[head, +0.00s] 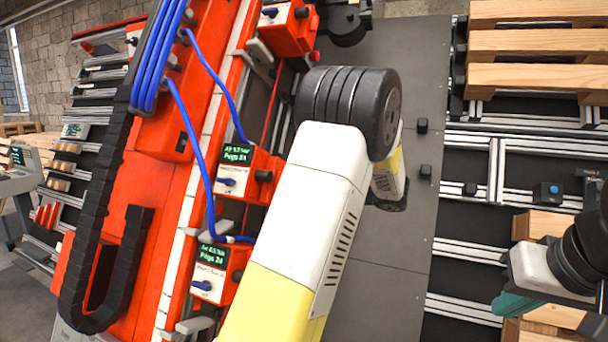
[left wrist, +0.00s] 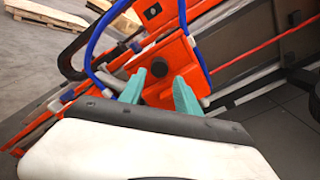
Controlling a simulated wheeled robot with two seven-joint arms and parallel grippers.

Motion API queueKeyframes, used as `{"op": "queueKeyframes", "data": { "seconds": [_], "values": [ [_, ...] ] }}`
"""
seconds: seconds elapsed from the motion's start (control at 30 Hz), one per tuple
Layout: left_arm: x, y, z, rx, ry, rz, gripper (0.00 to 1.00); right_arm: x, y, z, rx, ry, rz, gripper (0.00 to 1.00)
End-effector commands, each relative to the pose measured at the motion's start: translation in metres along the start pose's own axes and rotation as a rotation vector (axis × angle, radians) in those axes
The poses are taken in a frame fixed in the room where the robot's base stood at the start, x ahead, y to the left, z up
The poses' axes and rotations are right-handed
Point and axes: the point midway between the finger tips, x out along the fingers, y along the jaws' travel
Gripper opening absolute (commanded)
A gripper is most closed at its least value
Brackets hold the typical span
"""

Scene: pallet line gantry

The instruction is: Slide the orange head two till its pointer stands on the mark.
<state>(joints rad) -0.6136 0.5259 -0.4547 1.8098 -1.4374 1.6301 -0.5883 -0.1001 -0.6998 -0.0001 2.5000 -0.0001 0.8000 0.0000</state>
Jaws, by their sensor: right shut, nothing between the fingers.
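Two orange heads with green-lettered screens and blue levers sit on the orange gantry, an upper one (head: 262,176) and a lower one (head: 222,272). Another orange head (head: 288,28) is at the top. I cannot tell which is head two, and I cannot make out its pointer or the mark. In the left wrist view, my left gripper (left wrist: 160,78) has its two teal fingers apart, in front of an orange block (left wrist: 168,60); contact is unclear. It is hidden in the head view. My right gripper (head: 513,303) is shut and empty at the lower right, far from the heads.
Blue hoses (head: 205,68) loop down to the heads, beside a black cable chain (head: 108,150). My white and yellow left arm covers the middle of the head view. A dark plate (head: 415,75) lies right of the gantry. Wooden pallets (head: 535,45) stand at the upper right.

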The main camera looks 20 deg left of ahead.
Motion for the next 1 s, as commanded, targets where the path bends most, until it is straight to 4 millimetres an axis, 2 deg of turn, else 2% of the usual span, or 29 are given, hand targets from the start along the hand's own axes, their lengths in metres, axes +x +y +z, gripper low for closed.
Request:
{"op": "queueKeyframes", "data": {
  "seconds": [0.5, 0.87, 1.0],
  "values": [
    [0.07, 0.0, 0.0, 0.001, -0.002, 0.002, 0.39, 0.0, 0.0, 0.0, 0.0, 0.0, 0.0, 0.0],
    [0.076, 0.0, 0.0, 0.0, 0.0, 0.0, 0.39, 0.0, 0.0, 0.0, 0.0, 0.0, 0.0, 0.0],
    [0.076, 0.0, 0.0, 0.0, 0.0, 0.0, 0.13, 0.0, 0.0, 0.0, 0.0, 0.0, 0.0, 0.0]
  ]
}}
